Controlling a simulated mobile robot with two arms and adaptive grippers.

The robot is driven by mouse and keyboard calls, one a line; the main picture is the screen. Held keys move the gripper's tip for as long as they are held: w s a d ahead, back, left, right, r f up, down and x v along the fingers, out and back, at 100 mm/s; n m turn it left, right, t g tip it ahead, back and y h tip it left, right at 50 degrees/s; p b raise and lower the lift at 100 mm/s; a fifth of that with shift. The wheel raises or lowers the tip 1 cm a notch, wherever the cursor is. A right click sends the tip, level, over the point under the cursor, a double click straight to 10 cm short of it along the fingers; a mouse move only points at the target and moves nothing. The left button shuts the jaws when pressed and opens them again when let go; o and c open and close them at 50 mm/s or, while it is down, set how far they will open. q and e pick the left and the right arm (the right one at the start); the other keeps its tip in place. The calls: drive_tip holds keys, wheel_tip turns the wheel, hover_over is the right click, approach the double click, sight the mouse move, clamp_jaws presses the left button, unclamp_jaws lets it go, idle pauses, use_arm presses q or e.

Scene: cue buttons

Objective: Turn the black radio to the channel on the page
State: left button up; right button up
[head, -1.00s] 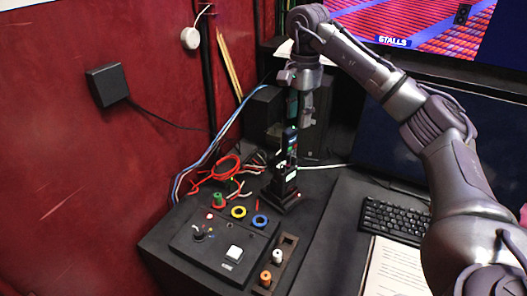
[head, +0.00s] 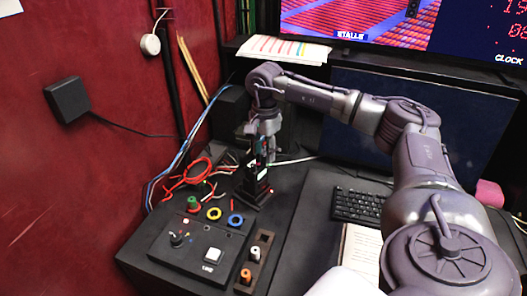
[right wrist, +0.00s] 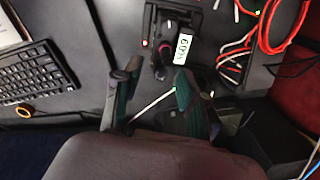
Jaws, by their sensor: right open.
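The black radio (head: 257,172) stands in a black stand on the dark desk, partly covered by my right gripper in the head view. In the right wrist view the radio (right wrist: 166,50) has a white label with digits that read sideways. My right gripper (head: 268,150) is over the radio's upper end. In the right wrist view its two fingers (right wrist: 157,90) are apart, with the radio just beyond their tips and nothing held between them. The printed page (head: 363,247) lies right of the button panel, partly hidden by my arm; its text is too small to read. My left gripper is not in view.
A button panel (head: 188,247) with a knob and a white button is at the front left. A rack (head: 262,250) with white and orange plugs is beside it. Red and blue cables (head: 195,170) lie behind. A keyboard (head: 357,205) is to the right.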

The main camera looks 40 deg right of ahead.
sight(264, 156)
drive_tip(key=shift+f, duration=0.65)
clamp_jaws()
drive_tip(key=shift+w+m, duration=0.1)
drive_tip(key=shift+m, duration=1.5)
unclamp_jaws()
wheel_tip(264, 156, up, 12)
drive_tip(key=shift+a+r, duration=0.1)
